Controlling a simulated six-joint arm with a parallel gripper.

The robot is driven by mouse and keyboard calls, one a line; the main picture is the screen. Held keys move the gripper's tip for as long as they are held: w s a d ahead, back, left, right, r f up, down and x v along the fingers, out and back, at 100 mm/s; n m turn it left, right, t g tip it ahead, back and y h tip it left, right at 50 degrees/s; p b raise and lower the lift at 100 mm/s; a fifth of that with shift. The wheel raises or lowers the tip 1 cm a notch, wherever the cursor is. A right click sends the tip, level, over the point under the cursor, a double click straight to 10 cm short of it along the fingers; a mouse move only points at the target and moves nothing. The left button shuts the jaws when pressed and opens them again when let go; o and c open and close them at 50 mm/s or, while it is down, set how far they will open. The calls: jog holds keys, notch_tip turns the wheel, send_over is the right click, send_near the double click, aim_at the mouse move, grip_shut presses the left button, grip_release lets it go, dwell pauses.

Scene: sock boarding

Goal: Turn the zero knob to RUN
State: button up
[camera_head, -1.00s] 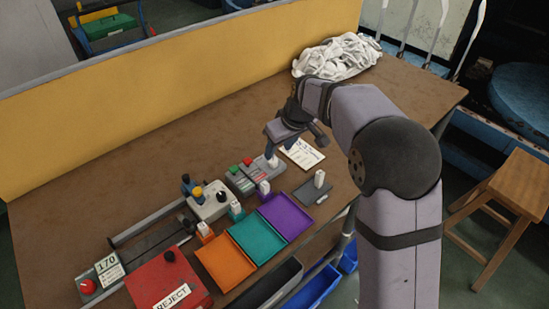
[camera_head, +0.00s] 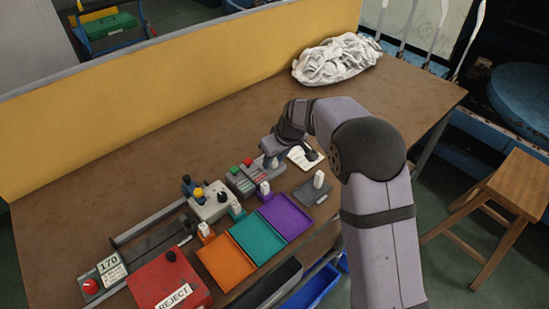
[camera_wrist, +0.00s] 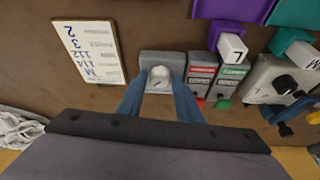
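A small grey box with a pale round knob (camera_wrist: 159,76) on top stands at the end of a row of control boxes. No zero or RUN marking is readable on it. My gripper (camera_wrist: 159,88) is over this box, its two blue fingers apart, one on each side of the knob. I cannot tell whether they touch it. In the head view my gripper (camera_head: 271,158) hides part of the box. That black knob also shows in the wrist view (camera_wrist: 286,85).
Boxes with red and green buttons (camera_wrist: 201,76) stand close beside the gripper. Orange (camera_head: 226,262), teal (camera_head: 257,239) and purple (camera_head: 286,217) trays line the front. A red REJECT box (camera_head: 168,280) and white cloth pile (camera_head: 337,60) stand farther off.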

jog(key=c, duration=0.6)
jog(key=n+b, duration=0.2)
jog(key=shift+w+d+f+n+g+y, duration=0.1)
jog(key=shift+n+g+y, duration=0.3)
jog(key=n+g, duration=0.1)
jog(key=n, duration=0.2)
jog(key=shift+w+n+y, duration=0.15)
jog(key=shift+n+y, duration=0.15)
jog(key=shift+y, duration=0.1)
jog(key=n, duration=0.1)
jog(key=n+g, duration=0.1)
jog(key=shift+w+d+r+n+p, duration=0.1)
jog(key=shift+r+n+p, duration=0.1)
jog(key=shift+n+p, duration=0.15)
jog(key=n+g+p, duration=0.1)
jog(key=n+p, duration=0.1)
jog(key=shift+w+r+n, duration=0.1)
jog(key=shift+n, duration=0.25)
jog(key=n+g+p, duration=0.1)
jog(key=n+p, duration=0.1)
jog(key=p, duration=0.1)
jog(key=shift+w+n+g, duration=0.1)
jog(key=shift+n+g, duration=0.2)
jog(key=shift+n, duration=0.1)
jog(key=shift+f+p, duration=0.2)
jog(key=shift+p, duration=0.2)
